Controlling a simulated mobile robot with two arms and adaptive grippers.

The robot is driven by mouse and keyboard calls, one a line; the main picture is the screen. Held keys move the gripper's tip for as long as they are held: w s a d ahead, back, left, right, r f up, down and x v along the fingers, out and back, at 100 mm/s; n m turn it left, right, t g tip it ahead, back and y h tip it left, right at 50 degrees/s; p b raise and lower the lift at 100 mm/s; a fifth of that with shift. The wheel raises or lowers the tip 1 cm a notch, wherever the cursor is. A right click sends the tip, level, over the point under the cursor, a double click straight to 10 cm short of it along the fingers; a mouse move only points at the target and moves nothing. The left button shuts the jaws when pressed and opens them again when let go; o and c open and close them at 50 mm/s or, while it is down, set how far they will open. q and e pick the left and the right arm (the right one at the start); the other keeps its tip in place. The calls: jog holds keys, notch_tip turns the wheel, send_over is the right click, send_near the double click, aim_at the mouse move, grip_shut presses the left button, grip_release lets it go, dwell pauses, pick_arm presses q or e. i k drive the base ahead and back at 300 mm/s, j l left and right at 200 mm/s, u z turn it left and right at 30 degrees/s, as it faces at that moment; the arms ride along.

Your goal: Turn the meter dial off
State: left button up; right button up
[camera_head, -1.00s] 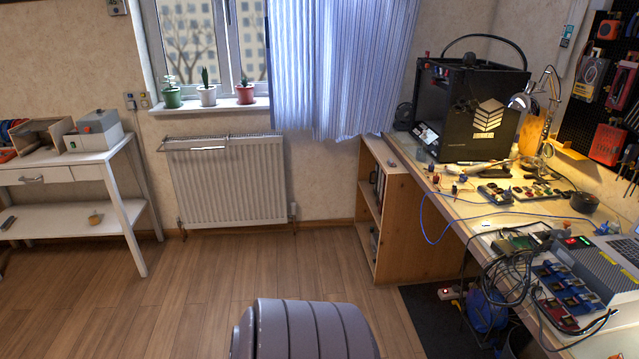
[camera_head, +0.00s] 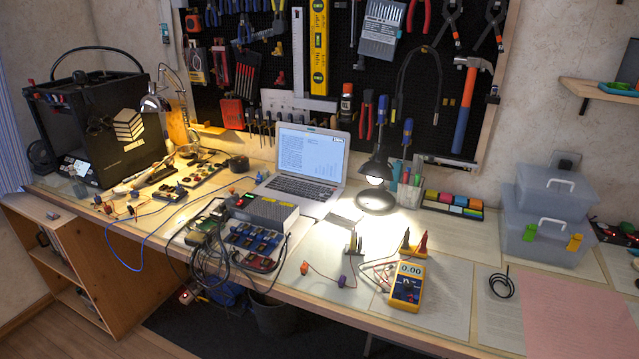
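A yellow handheld meter (camera_head: 407,285) lies on the workbench (camera_head: 460,335) near the front edge, right of the picture's middle. Its display reads 0.00. Its dial (camera_head: 405,290) is on the dark lower face and is too small to read the setting. Red and black probes (camera_head: 420,245) stand behind it, with leads running to its left. Neither of my grippers is in view.
An open laptop (camera_head: 305,170), a lit desk lamp (camera_head: 377,185) and a grey power unit (camera_head: 262,212) with cables stand left of and behind the meter. Grey storage boxes (camera_head: 545,215) stand at right. Paper sheets beside the meter are mostly clear. A tool pegboard (camera_head: 400,60) hangs behind.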

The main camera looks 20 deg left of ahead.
aim_at(407, 286)
jog(key=i+j+z, duration=0.15)
jog(key=i+z, duration=0.15)
jog(key=i+j+z, duration=0.3)
jog(key=i, duration=0.2)
